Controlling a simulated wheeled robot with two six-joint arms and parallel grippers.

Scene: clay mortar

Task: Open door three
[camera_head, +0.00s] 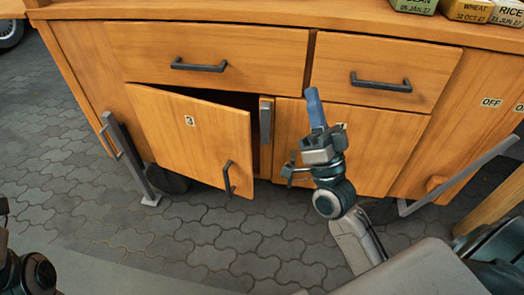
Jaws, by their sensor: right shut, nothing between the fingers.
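Door three (190,142), a wooden panel with a "3" label, stands partly open on the cabinet front. Its right edge is swung out towards me, with a dark gap along its top. Its dark bar handle (228,178) is near the right edge. My right gripper (313,93), with blue fingers pointing up, is to the right of door three and apart from its handle. It is shut and empty, in front of the neighbouring door (382,155), whose label it partly hides. My left gripper is not in view; dark parts of mine show at the lower left.
Two shut drawers with dark handles, left (230,48) and right (380,98), are above the doors. Labelled boxes (468,10) stand on the countertop at the upper right. A metal bar (130,158) stands left of door three. Paved floor (230,235) lies clear in front.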

